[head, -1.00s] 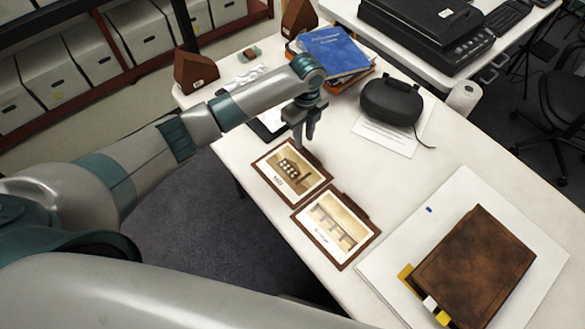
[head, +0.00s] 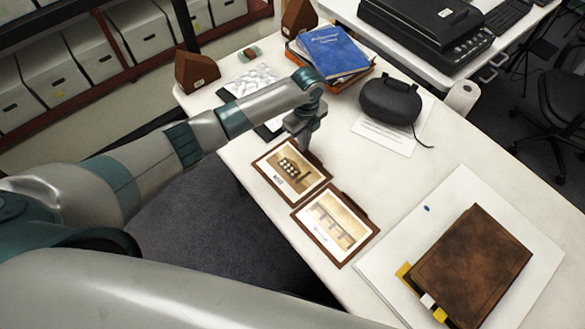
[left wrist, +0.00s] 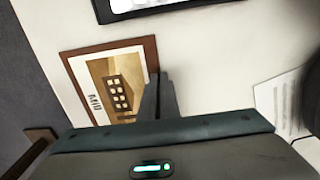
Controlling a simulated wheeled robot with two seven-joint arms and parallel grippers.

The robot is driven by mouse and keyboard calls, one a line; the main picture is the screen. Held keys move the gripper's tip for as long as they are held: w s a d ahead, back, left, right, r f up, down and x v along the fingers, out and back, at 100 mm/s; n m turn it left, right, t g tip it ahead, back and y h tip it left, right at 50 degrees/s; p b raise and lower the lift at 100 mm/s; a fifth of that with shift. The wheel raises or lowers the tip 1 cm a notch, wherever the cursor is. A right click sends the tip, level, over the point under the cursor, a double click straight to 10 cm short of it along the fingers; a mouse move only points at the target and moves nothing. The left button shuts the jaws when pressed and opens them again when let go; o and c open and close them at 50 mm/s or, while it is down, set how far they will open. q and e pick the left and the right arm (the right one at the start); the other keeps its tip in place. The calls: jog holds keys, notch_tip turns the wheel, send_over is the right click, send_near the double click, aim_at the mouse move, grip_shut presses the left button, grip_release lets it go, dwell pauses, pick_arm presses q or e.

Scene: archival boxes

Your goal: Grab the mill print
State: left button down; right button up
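The mill print (head: 286,168), a brown-framed picture of a building with rows of pale windows, lies flat on the white table in the head view. It also shows in the left wrist view (left wrist: 100,80). My left gripper (head: 302,143) is low at the print's far edge, pointing down. In the left wrist view its fingers (left wrist: 160,85) stand close together at the frame's right edge and look shut on it. The fingers hide the exact contact. A second brown-framed print, of a bridge with arches (head: 335,224), lies right beside it. My right gripper is not in view.
A brown leather book (head: 474,262) lies on a white board at the right. A dark case (head: 390,101) sits on white paper, behind it a stack with a blue book (head: 334,50). Brown wedges (head: 197,70) stand at the far left. Table between prints and case is bare.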

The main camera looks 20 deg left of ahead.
pick_arm(q)
jog(key=shift+r, duration=0.1)
dwell(0.3)
jog(key=shift+r+b, duration=0.3)
jog(key=shift+r, duration=0.25)
notch_tip(320, 180, up, 2)
jog(key=shift+r+b, duration=0.2)
jog(key=shift+b, duration=0.3)
jog(key=s+d+r+b, duration=0.2)
jog(key=s+d+r, duration=0.5)
jog(key=s, duration=0.2)
jog(key=shift+d+r, duration=0.2)
jog(key=shift+d, duration=0.1)
